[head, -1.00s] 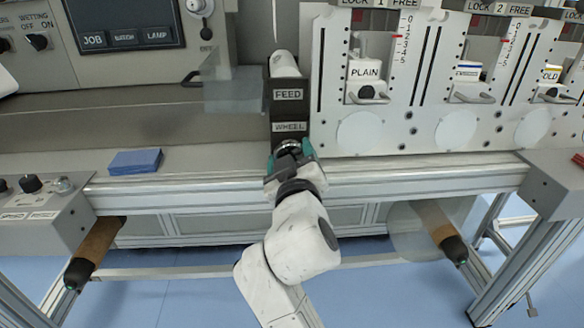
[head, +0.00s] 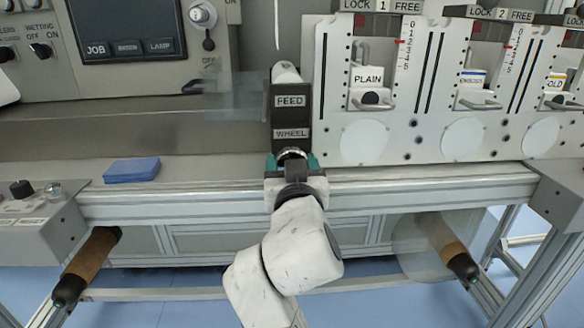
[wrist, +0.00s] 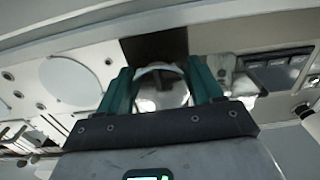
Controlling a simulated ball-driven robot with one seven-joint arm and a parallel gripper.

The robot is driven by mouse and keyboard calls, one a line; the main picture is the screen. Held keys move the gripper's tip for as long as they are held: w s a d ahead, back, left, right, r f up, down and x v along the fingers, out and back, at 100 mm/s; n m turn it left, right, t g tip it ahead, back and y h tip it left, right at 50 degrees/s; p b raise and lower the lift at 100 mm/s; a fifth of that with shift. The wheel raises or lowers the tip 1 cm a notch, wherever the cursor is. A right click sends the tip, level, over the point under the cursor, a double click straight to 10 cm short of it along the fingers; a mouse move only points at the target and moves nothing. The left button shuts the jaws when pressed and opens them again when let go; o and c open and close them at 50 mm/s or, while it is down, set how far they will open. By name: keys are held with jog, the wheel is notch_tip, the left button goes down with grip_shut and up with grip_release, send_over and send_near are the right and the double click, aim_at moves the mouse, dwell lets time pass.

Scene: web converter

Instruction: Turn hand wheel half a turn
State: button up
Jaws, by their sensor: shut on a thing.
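The hand wheel (head: 291,153) is a small shiny metal round part at the foot of the dark block labelled FEED WHEEL (head: 290,117). My gripper (head: 292,162) has its teal fingers on either side of the wheel and is shut on it. In the wrist view the wheel (wrist: 162,88) sits between the two teal fingers of my gripper (wrist: 162,92). Most of the wheel is hidden by the fingers in the head view. I see no mark on it that tells its angle.
A blue pad (head: 132,170) lies on the ledge to the left. A white panel (head: 400,135) with several slots stands close on the right. A frame rail (head: 420,184) runs just below the wheel. Two rollers (head: 86,267) (head: 447,247) stick out below.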

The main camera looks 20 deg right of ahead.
jog(key=shift+f, duration=0.25)
jog(key=o, duration=0.8)
jog(key=shift+o, duration=0.9)
jog(key=shift+r, duration=0.1)
jog(key=p+v, duration=0.1)
jog(key=v, duration=0.9)
jog(key=shift+s, duration=0.35)
jog(key=shift+a, duration=0.1)
